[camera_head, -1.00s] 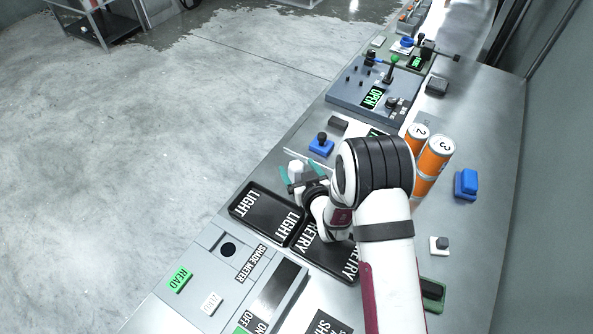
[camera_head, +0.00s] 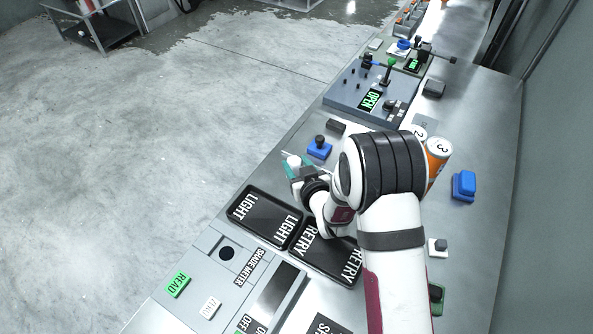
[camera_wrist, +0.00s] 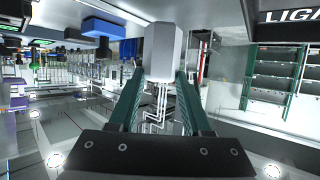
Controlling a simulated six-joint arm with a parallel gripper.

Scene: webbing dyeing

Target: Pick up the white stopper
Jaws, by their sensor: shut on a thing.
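The white stopper (camera_head: 293,161) is a small pale block near the console's left edge, beyond the LIGHT tray. My gripper (camera_head: 297,167) has its teal fingers around it. In the wrist view the stopper (camera_wrist: 163,48) is a pale, faceted block between the tips of the two dark green fingers, and my gripper (camera_wrist: 161,82) is shut on it. Its upper part sticks out past the fingertips. Whether it is clear of the console top cannot be told.
A blue-based knob (camera_head: 320,147) stands just beyond the stopper. The black LIGHT tray (camera_head: 240,205) and RETRY tray (camera_head: 338,277) lie on the near side. An orange can (camera_head: 437,160) stands right of my arm. The console's left edge drops to the floor.

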